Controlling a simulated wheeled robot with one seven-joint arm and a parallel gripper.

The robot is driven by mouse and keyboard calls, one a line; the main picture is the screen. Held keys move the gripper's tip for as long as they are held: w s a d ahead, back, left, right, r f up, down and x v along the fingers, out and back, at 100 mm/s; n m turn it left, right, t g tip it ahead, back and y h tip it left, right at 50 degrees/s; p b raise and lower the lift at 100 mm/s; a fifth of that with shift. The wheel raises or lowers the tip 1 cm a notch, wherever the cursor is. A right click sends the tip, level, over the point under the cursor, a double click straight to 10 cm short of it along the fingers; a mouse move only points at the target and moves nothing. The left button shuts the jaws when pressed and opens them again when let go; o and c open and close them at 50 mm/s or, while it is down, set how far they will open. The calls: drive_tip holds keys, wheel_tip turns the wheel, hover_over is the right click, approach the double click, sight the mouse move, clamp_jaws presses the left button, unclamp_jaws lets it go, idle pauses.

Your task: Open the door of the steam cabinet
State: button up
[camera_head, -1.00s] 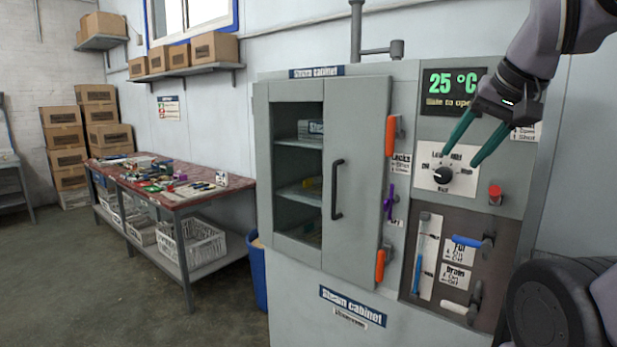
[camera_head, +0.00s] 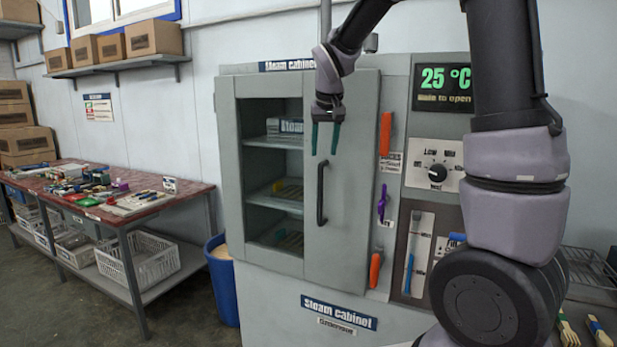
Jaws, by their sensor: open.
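The steam cabinet (camera_head: 262,185) is a grey unit whose door (camera_head: 347,215) is a flat grey panel on the right half of its front. A dark vertical bar handle (camera_head: 320,195) is on the door's left side. Left of the door, shelves with items show inside; I cannot tell whether glass covers them. My gripper (camera_head: 325,148) is open and empty, its two green fingers pointing down just above the top of the handle. I cannot tell whether they touch the door. Upper and lower orange levers (camera_head: 386,134) (camera_head: 375,269) stand upright along the door's right edge, with a purple lever (camera_head: 382,203) between them.
A display (camera_head: 445,88) reads 25 °C above a dial (camera_head: 437,172). My arm hides much of the control panel's right side. A red-topped table (camera_head: 110,205) with tools and a blue bin (camera_head: 222,280) stand left of the cabinet. Floor is clear at the lower left.

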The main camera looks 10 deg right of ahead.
sight(321, 170)
drive_tip(key=x, duration=1.1)
drive_tip(key=shift+a, duration=0.15)
drive_tip(key=shift+r, duration=0.1)
drive_tip(key=shift+c, duration=0.4)
clamp_jaws()
idle(0.6)
